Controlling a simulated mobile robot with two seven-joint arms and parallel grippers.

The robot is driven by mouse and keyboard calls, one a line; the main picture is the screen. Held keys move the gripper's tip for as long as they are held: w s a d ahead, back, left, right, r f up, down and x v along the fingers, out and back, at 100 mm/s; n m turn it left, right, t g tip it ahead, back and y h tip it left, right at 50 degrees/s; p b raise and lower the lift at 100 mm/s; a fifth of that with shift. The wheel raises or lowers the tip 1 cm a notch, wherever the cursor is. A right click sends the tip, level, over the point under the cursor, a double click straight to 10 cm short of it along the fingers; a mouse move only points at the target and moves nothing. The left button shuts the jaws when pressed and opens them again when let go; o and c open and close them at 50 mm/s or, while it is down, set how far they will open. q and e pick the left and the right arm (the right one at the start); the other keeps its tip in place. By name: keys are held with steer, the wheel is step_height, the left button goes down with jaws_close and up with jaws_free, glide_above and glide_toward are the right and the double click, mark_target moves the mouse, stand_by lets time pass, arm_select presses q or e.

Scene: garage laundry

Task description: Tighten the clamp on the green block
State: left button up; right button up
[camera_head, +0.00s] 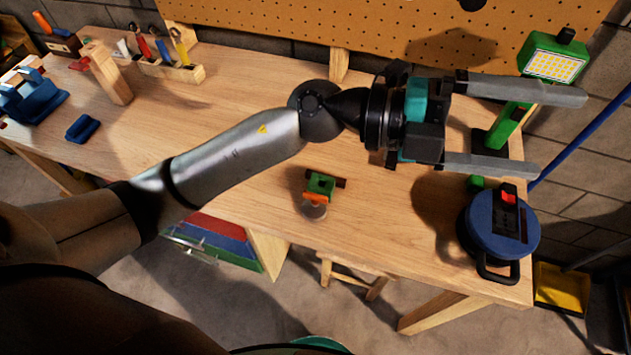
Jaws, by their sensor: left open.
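A small green block (320,184) is near the front edge of the wooden workbench (390,220). A dark bar shows at the block, with an orange part (314,197) and a pale round piece (314,211) on its near side. These look like parts of a clamp, but they are too small to tell how tightly it sits. My left gripper (561,134) is open, its two long grey fingers pointing right. It is well to the right of the block, in front of the green lamp stand, with nothing visible between the fingers. My right gripper is not in view.
A green work lamp (552,66) stands at the bench's back right. A blue round reel with a red switch (491,232) sits at the right end. A tool rack (172,70), a wooden post (110,78) and blue items (83,128) are at left. Bench around the block is clear.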

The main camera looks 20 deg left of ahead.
arm_select(q)
step_height(320, 180, down, 8)
steer(key=s+a+m+g+y, duration=0.1)
steer(key=m+g+y, duration=0.15)
steer(key=y, duration=0.25)
steer(key=t+y, duration=0.3)
steer(key=y, duration=1.2)
glide_above(315, 194)
step_height(315, 194, down, 10)
steer(key=shift+n+g, duration=0.25)
steer(key=shift+n, duration=0.2)
step_height(315, 194, down, 15)
steer(key=shift+s+f+p, duration=0.1)
steer(key=shift+p, duration=0.25)
steer(key=c, duration=1.4)
